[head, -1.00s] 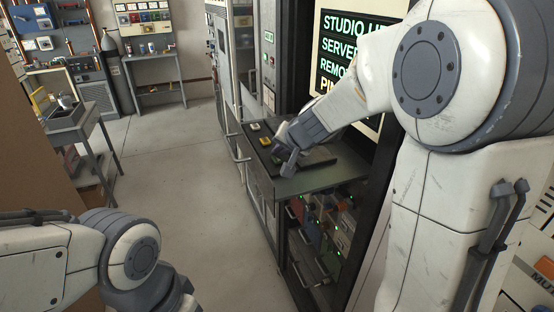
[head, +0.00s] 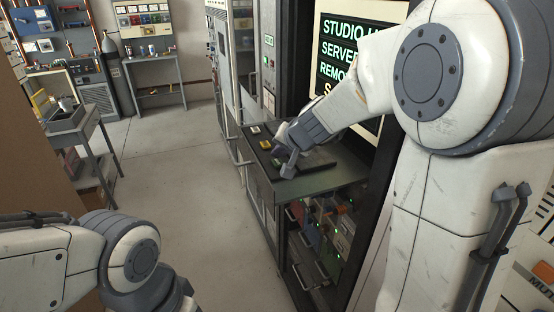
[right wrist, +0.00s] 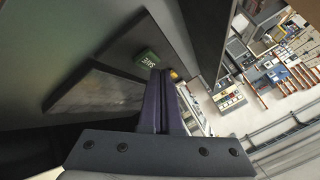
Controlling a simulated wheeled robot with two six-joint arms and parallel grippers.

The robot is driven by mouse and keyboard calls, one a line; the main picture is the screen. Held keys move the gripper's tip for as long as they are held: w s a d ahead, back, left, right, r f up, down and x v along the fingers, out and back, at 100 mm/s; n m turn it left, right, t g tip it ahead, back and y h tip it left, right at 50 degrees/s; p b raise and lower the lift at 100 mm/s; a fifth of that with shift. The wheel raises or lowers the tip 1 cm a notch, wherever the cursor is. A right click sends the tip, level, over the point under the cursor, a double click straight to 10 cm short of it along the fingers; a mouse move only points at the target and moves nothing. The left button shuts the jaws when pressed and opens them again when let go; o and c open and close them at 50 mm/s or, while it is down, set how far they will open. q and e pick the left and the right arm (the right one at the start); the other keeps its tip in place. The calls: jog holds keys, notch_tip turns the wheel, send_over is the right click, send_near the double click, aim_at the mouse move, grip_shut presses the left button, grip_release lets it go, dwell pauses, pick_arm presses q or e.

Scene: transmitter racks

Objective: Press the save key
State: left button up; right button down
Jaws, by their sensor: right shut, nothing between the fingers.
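The green save key (right wrist: 147,60), lettered SAVE, stands on a dark key panel (right wrist: 110,42) in the right wrist view. My right gripper (right wrist: 166,76) is shut and empty. Its fingertips are just right of the green key in that view and appear apart from it. A yellow key (right wrist: 174,74) shows partly behind the fingertips. In the head view the right gripper (head: 288,165) is over the panel on the rack's shelf, hiding part of it. My left gripper is out of view.
A lit screen (head: 345,60) with green-white lines of text stands behind the shelf (head: 300,187). Racks with handles line the aisle. A grey stand (head: 72,122) is at the left. The floor (head: 170,180) between is clear.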

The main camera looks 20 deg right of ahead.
aim_at(278, 164)
jog(key=shift+r, duration=0.3)
notch_tip(278, 164, up, 5)
jog(key=p, duration=0.4)
jog(key=shift+p, duration=0.3)
jog(key=shift+f, duration=0.1)
dwell(0.4)
